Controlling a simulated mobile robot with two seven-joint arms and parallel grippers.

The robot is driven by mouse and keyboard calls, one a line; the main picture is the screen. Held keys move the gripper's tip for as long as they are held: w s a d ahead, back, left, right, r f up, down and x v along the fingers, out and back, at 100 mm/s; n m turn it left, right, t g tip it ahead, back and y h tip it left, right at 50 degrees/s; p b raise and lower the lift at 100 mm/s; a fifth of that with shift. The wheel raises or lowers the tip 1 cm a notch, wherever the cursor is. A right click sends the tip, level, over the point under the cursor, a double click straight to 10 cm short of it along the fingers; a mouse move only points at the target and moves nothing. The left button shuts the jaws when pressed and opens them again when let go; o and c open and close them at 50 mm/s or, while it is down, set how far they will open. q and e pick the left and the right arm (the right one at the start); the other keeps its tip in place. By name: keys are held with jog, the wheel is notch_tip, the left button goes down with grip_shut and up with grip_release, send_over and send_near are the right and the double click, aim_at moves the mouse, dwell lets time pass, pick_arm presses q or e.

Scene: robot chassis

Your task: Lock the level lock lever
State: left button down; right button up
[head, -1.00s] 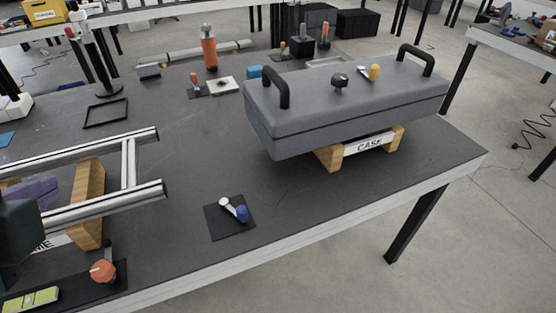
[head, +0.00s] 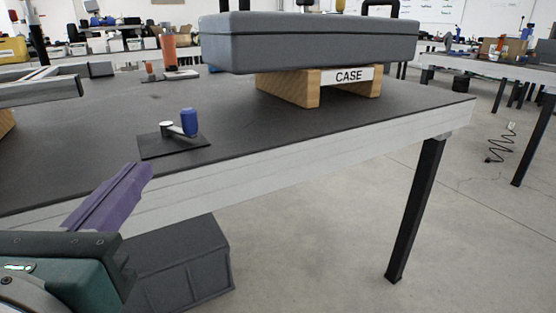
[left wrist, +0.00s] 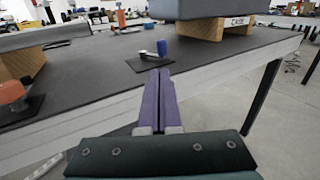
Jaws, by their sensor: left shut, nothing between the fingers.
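The level lock lever (head: 178,128) is a small silver arm with a blue upright knob (head: 189,122) at its right end. It is mounted on a dark square plate (head: 160,148) near the table's front edge. My left gripper (head: 140,175) has purple fingers, shut and empty, in front of the table edge, below and left of the lever. In the left wrist view the shut fingertips (left wrist: 158,74) point toward the lever (left wrist: 150,55) and its blue knob (left wrist: 162,47), apparently short of it. My right gripper is not in view.
A grey case (head: 310,40) rests on wooden supports (head: 290,87) labelled CASE, behind and right of the lever. Metal rails (head: 40,90) lie at the left. An orange knob (left wrist: 12,92) shows in the left wrist view. A dark box (head: 185,265) stands under the table.

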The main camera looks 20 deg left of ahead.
pick_arm(q)
jog(key=p, duration=0.1)
send_near(187, 120)
jog(key=x, duration=0.7)
jog(key=shift+s, duration=0.1)
jog(key=shift+w+d+p, duration=0.3)
jog(key=shift+w+d, duration=0.15)
jog(key=shift+w, duration=0.4)
jog(key=shift+f, duration=0.1)
